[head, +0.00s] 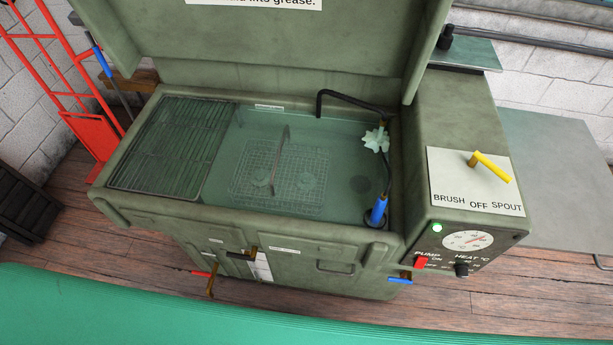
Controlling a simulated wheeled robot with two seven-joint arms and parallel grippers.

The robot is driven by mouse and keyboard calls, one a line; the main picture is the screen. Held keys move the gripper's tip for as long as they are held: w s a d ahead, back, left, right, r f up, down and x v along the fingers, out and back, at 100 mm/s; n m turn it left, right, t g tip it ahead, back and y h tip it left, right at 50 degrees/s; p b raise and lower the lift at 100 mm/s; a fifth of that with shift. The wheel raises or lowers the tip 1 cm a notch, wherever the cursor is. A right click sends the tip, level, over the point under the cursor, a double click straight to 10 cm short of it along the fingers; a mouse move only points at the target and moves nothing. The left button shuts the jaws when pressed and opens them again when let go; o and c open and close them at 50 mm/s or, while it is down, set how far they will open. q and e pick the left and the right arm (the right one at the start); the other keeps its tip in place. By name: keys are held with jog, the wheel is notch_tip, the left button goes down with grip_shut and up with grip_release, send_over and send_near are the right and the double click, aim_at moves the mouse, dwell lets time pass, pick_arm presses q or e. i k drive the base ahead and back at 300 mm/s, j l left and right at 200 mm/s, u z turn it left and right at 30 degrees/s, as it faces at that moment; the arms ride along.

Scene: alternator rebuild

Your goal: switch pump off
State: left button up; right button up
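The pump switch (421,262) is a small red rocker on the dark control panel at the front right of the green parts washer (160,210). The words PUMP and ON show beside it; its exact position is too small to tell. A green lamp (409,227) above it is lit. A yellow selector lever (490,166) on the white plate above points down and right, toward the word SPOUT. Neither of my grippers is in view.
The panel also has a round heat dial (467,240) and a black knob (461,270). The basin holds liquid, a wire basket (280,175), a black spout (350,95) and a blue-handled brush (379,210). Red- and blue-handled valves are below. A grey table (560,170) stands right.

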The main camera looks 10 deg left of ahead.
aim_at(420, 262)
jog(key=l+z, duration=0.2)
jog(key=z, duration=0.85)
